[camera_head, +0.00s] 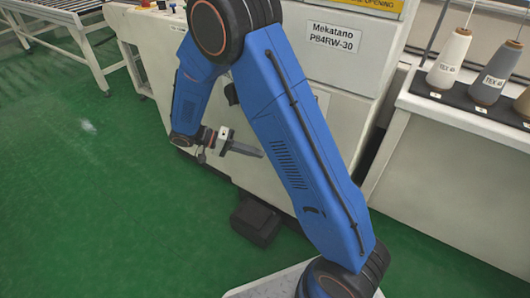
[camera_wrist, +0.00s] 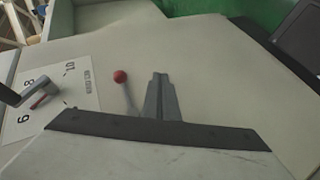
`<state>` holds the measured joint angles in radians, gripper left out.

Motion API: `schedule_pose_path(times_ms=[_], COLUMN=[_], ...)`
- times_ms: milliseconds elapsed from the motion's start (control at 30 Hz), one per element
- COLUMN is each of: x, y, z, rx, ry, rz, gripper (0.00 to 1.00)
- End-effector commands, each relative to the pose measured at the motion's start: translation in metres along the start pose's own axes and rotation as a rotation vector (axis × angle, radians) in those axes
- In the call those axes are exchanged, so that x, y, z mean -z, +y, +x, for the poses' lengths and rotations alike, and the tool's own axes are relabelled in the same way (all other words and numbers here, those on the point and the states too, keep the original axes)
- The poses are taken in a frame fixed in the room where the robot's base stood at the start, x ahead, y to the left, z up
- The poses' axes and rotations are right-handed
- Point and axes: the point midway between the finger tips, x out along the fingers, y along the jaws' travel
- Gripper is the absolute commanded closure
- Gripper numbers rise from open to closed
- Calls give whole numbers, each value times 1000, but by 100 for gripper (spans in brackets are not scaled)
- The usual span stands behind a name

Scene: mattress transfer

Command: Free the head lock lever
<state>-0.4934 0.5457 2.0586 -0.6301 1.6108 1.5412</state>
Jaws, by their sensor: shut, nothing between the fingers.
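A lever with a red ball knob (camera_wrist: 120,76) and a pale shaft stands out from the pale machine panel in the wrist view. I take it to be the head lock lever. My gripper (camera_wrist: 160,77) is shut and empty, its grey fingers just right of the lever. The lever's lower end is near the gripper body's edge; I cannot tell whether they touch. In the head view my gripper (camera_head: 261,154) points right, low in front of the machine (camera_head: 345,85). The lever cannot be made out there; my blue arm covers part of the machine.
A numbered dial plate (camera_wrist: 52,101) with a crank and red pointer is left of the lever. A black box (camera_head: 256,220) is on the green floor below my gripper. Thread cones (camera_head: 448,59) stand on a bench at right. Open floor lies at left.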

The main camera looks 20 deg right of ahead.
Motion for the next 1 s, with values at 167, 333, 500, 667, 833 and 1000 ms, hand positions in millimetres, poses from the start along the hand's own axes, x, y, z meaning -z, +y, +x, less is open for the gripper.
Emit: schedule_pose_path(times_ms=[167,333,500,667,833,1000], x=[-2,-3,-3,-3,-3,-3], y=[-11,-17,-20,-20,-20,-20], z=[-33,-54,-63,-64,-64,-64], rx=[0,0,0,-1,-1,-1], ry=[1,0,-1,-1,-1,-1], rz=[-1,-1,-1,-1,-1,-1], gripper=[100,100,100,100,100,100])
